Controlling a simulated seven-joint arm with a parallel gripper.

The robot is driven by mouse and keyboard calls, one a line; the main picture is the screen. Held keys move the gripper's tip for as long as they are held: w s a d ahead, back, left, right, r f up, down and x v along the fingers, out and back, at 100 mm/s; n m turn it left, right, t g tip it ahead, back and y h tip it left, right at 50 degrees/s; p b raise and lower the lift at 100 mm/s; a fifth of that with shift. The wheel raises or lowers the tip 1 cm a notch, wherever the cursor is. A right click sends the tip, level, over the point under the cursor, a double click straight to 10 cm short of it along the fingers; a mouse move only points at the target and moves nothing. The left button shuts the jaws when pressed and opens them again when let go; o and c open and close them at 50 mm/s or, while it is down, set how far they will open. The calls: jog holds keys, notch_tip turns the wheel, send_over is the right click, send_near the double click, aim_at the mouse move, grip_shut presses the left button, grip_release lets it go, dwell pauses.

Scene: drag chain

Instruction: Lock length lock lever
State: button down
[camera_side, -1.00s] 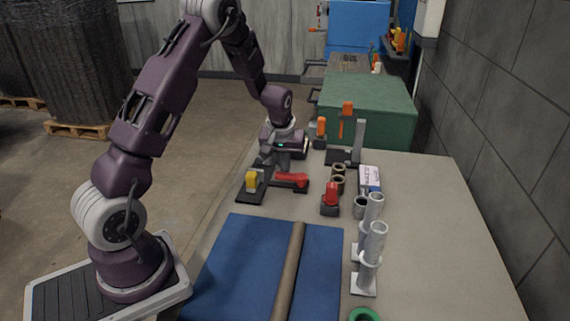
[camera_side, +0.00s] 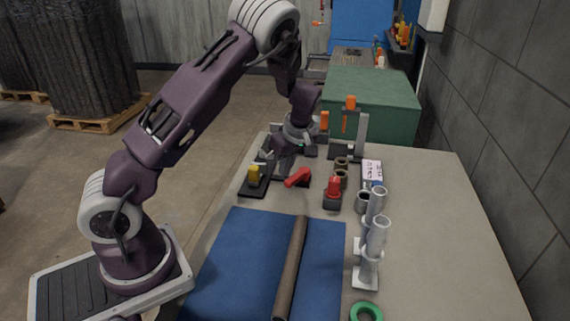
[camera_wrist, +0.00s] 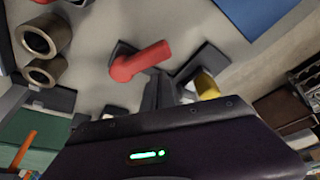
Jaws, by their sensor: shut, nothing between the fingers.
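A red lever (camera_side: 298,177) on a dark base stands near the table's left edge, its arm slanting up to the right. In the wrist view this red lever (camera_wrist: 141,61) lies just ahead of my fingers. My gripper (camera_side: 285,172) is shut and empty, pointing down beside the lever's left end. In the wrist view my gripper's fingers (camera_wrist: 160,90) are close to the lever; I cannot tell whether they touch it. A yellow lever (camera_side: 254,175) on a black plate stands to the left, also in the wrist view (camera_wrist: 206,86). Which lever is the length lock is not marked.
Dark rings (camera_side: 341,172), a labelled box (camera_side: 372,172) and grey pipe fittings (camera_side: 374,235) stand farther right. A blue mat (camera_side: 245,255) bears a long rod (camera_side: 291,265). The table's right side is clear.

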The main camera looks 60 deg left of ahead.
jog(key=shift+s+d+n+g, duration=0.1)
jog(key=shift+d+n+g, duration=0.3)
jog(key=shift+n, duration=0.5)
jog(key=shift+d, duration=0.25)
jog(key=shift+d, duration=0.15)
jog(key=a, duration=0.2)
jog(key=s+a, duration=0.1)
jog(key=a, duration=0.1)
jog(key=shift+s, duration=0.1)
jog(key=v, duration=1)
jog(key=shift+r, duration=0.1)
